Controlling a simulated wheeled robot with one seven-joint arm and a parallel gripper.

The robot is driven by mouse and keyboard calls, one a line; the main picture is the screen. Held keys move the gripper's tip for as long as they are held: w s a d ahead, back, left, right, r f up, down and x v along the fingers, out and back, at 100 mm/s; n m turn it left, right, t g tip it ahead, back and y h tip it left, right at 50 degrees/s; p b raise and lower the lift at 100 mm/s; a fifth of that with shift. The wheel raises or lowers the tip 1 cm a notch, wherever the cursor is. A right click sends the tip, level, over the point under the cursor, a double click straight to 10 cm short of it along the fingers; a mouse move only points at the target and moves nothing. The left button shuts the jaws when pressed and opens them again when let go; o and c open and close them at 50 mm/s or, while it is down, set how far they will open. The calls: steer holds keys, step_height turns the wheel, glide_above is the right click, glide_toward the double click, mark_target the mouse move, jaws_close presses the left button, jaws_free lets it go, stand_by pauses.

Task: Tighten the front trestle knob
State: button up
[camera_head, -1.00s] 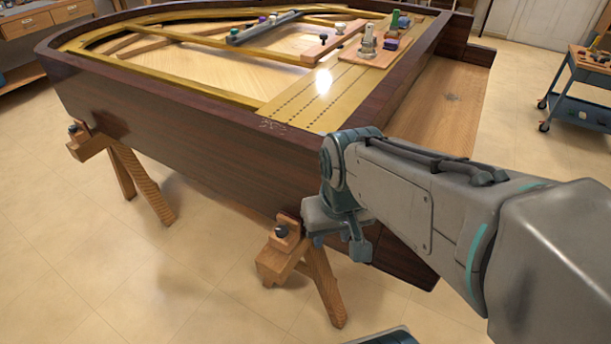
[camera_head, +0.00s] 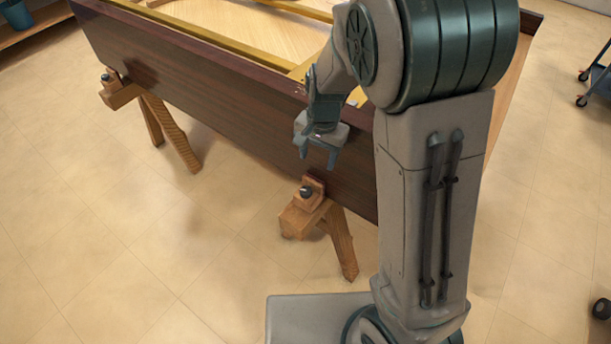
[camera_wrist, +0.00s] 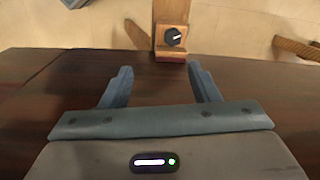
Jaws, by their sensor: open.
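The front trestle (camera_head: 304,219) is wooden and stands under the near corner of the dark piano case. Its dark round knob (camera_head: 306,192) sits on the upright block at the trestle's end. In the wrist view the knob (camera_wrist: 173,37) shows a pale line across its face and lies ahead of my fingers, a little right of middle. My gripper (camera_head: 318,160) is open and empty, above the knob and close to the case side. In the wrist view its two fingers (camera_wrist: 160,85) are spread wide, with the dark case between them. Nothing touches the knob.
The piano case (camera_head: 215,105) has a dark wood side wall close by my gripper. A second trestle (camera_head: 122,95) with its own knob stands further left. The floor (camera_head: 150,260) in front is clear. A cart (camera_head: 597,85) stands at the far right.

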mark_target(306, 190)
steer(key=shift+m+h, duration=0.3)
steer(key=shift+m, duration=0.4)
steer(key=w+a+f, duration=0.1)
steer(key=f, duration=0.4)
steer(key=w+f, duration=0.1)
steer(key=f, duration=0.5)
steer(key=w+a+f, duration=0.1)
steer(key=f, duration=0.5)
steer(key=shift+a+f+p, duration=0.2)
steer(key=shift+a+p, duration=0.1)
steer(key=shift+a, duration=0.05)
steer(key=shift+c, duration=0.2)
steer(key=c, duration=0.9)
